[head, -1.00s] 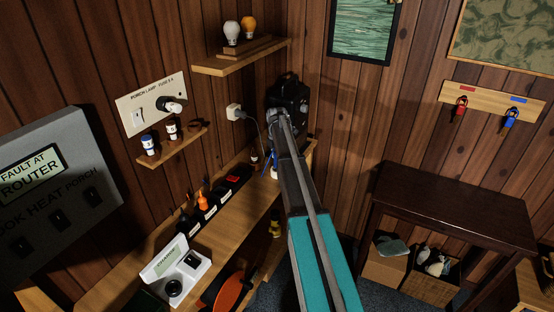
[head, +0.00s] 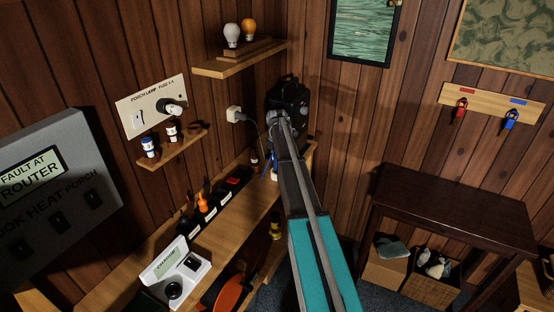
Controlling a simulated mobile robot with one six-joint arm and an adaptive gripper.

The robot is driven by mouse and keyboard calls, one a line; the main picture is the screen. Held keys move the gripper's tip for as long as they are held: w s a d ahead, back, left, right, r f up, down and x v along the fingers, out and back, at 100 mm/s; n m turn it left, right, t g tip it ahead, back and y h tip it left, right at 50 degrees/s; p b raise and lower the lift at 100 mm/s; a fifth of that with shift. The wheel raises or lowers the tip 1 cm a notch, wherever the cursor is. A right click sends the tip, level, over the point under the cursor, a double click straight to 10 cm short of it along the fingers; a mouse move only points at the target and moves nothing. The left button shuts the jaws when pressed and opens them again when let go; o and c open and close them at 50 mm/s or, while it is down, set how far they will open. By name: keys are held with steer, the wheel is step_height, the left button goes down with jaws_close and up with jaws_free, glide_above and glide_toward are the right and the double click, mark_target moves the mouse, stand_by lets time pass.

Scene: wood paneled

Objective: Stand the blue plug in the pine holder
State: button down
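My arm reaches to the far end of the wooden bench (head: 226,218), in the corner. My gripper is there, mostly hidden by my own arm links, and its fingertips cannot be made out. A small blue thing (head: 271,160) shows just left of my arm, low over the bench's far end. It may be the blue plug, but it is too small and covered to be sure, and I cannot tell whether it is gripped. A small pale thing (head: 274,174) shows just below it. I cannot make out the pine holder for certain.
A small wall shelf (head: 178,150) holds blue- and brown-labelled jars. A higher shelf (head: 243,60) bears two bulbs. A black tray row (head: 212,205) and a white charger box (head: 182,270) stand on the bench. A dark table (head: 455,205) stands at right. A white wall plug (head: 234,114) trails a cord.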

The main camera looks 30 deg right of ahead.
steer(key=shift+f+b, duration=2.15)
stand_by(0.4)
steer(key=shift+c, duration=1.3)
jaws_free()
steer(key=shift+r, duration=0.2)
step_height(320, 180, up, 10)
steer(key=p, duration=1)
steer(key=shift+r+p, duration=0.15)
steer(key=shift+p, duration=0.2)
steer(key=s+a, duration=0.2)
steer(key=a, duration=1)
steer(key=s+a+f+b, duration=0.1)
steer(key=a, duration=1.2)
steer(key=shift+s, duration=0.35)
